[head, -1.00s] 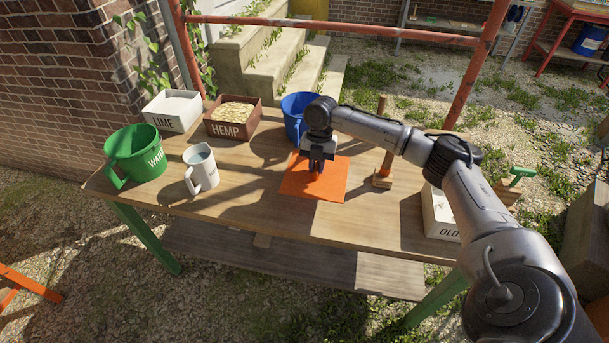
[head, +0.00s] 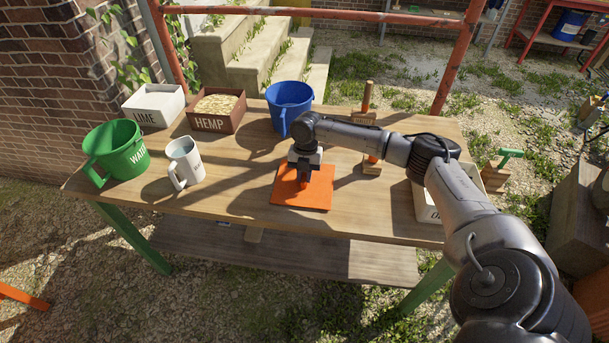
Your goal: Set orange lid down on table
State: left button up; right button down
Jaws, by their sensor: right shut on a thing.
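The orange lid (head: 318,195) is a flat square plate with a small orange knob, over the front middle of the wooden table (head: 238,208). My right gripper (head: 304,178) points down from above and is shut on the lid's knob. The lid looks level and lies at or very close to the tabletop; I cannot tell whether it touches. The fingertips partly hide the knob. My left gripper is not in view.
A blue bucket (head: 290,98) stands behind the lid. The hemp box (head: 209,122), lime box (head: 147,117), green water bucket (head: 122,158) and white jug (head: 184,160) stand to the left. A wooden block (head: 372,167) and a white box (head: 428,208) are on the right.

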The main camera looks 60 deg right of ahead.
jog(key=c, duration=1.2)
grip_release()
jog(key=shift+f, duration=0.1)
jog(key=shift+c, duration=0.2)
jog(key=shift+o, duration=0.7)
notch_tip(320, 180, up, 12)
jog(key=d+p, duration=0.2)
jog(key=p, duration=0.1)
jog(key=shift+w, duration=0.45)
jog(key=shift+d, duration=0.1)
